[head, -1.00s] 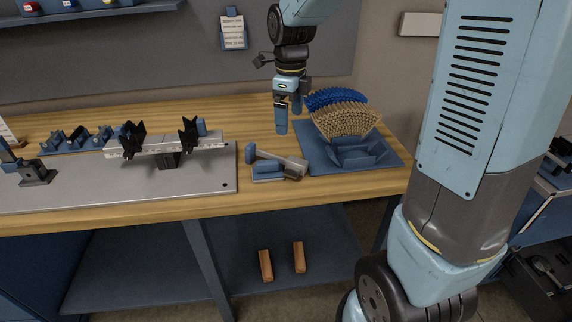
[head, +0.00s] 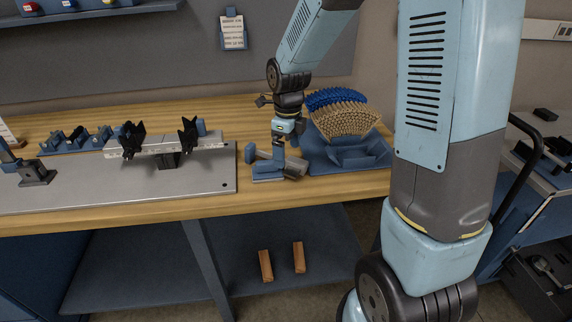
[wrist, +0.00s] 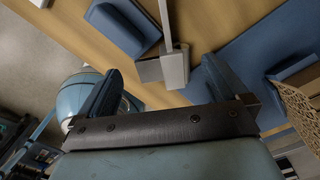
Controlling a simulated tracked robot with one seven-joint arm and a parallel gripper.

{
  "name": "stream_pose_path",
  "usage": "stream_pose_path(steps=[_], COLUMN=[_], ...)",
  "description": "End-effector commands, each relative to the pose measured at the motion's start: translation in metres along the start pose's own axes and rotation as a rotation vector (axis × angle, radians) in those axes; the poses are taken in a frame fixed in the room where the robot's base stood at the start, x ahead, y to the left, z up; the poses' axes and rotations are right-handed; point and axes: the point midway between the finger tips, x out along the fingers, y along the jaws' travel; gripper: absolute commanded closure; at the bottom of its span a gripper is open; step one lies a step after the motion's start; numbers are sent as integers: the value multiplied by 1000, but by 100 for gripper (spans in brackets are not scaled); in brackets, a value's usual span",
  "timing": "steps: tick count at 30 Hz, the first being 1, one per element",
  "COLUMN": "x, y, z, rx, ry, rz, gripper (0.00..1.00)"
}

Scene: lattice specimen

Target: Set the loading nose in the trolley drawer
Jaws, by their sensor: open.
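The loading nose seems to be the grey, T-shaped metal piece (head: 295,171) lying on the wooden bench beside a blue block (head: 266,171). In the wrist view its pale stem and squared head (wrist: 174,68) show ahead, between the fingers' lines. My gripper (head: 287,150) is open and empty, pointing down just above the piece; in the wrist view its two blue fingers (wrist: 163,82) stand wide apart. Whether they touch it, I cannot tell. The trolley (head: 545,215) stands at the right, its low dark drawer (head: 543,268) apparently open with a small grey item inside.
A blue mat (head: 375,160) with a blue tray and a tan and blue lattice (head: 345,117) lies right of my gripper. A grey plate (head: 100,190) with a bend fixture fills the left. My arm column blocks part of the trolley side.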

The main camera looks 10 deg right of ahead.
Motion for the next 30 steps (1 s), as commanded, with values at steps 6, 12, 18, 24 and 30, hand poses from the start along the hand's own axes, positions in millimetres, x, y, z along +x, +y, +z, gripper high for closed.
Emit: stream_pose_path(steps=[6, 12, 18, 24, 30], x=[28, 35, 34, 34, 34], y=[-2, -1, -1, -1, -1], z=[1, 2, 2, 2, 2], rx=[0, -1, -1, -1, -2], ry=[2, 0, 0, 0, 0], rz=[2, 1, 1, 1, 0], gripper=[0, 0, 5, 24, 43])
